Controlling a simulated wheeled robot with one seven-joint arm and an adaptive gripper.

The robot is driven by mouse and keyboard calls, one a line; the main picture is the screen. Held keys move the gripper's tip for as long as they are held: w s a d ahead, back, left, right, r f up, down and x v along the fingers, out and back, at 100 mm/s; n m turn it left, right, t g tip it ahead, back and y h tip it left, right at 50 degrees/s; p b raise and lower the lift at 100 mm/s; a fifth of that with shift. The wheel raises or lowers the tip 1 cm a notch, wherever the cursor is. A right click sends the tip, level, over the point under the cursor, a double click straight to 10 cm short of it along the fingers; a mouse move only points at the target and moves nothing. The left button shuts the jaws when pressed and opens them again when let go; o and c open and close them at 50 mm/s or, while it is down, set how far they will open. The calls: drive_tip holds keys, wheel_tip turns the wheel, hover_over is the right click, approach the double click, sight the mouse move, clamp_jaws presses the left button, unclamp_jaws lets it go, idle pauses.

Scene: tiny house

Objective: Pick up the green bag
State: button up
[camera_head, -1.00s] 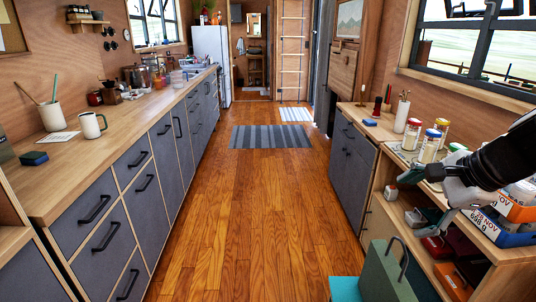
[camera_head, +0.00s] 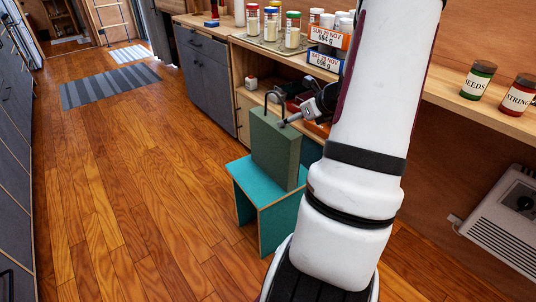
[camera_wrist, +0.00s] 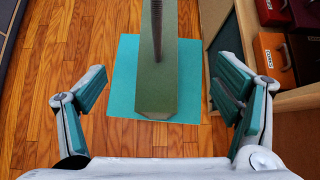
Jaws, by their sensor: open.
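The green bag (camera_head: 274,150) stands upright on a small teal stool (camera_head: 247,184), its dark looped handle (camera_head: 267,100) on top. In the head view my gripper (camera_head: 296,119) is beside the bag's upper right, near the handle, partly hidden by my arm. In the wrist view the bag (camera_wrist: 158,92) is seen from above, between the two open fingers of my gripper (camera_wrist: 161,88) in the picture. The handle (camera_wrist: 157,30) shows as a dark strip along the bag's middle. Both fingers show a gap to the bag, and nothing is held.
Wooden shelves (camera_head: 244,95) with boxes stand behind the bag, close to my gripper's right side. Jars (camera_head: 272,22) stand on the counter above. Two labelled jars (camera_head: 478,80) sit at right. The wooden floor (camera_head: 130,190) to the left is clear.

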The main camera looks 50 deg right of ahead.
sight(277, 126)
drive_tip(key=b+x, duration=0.3)
drive_tip(key=x, duration=0.8)
drive_tip(key=shift+w+f+b, duration=0.2)
drive_tip(key=shift+f+b, duration=0.05)
drive_tip(key=shift+b, duration=0.15)
drive_tip(key=c, duration=1.9)
clamp_jaws()
drive_tip(key=shift+r, duration=0.2)
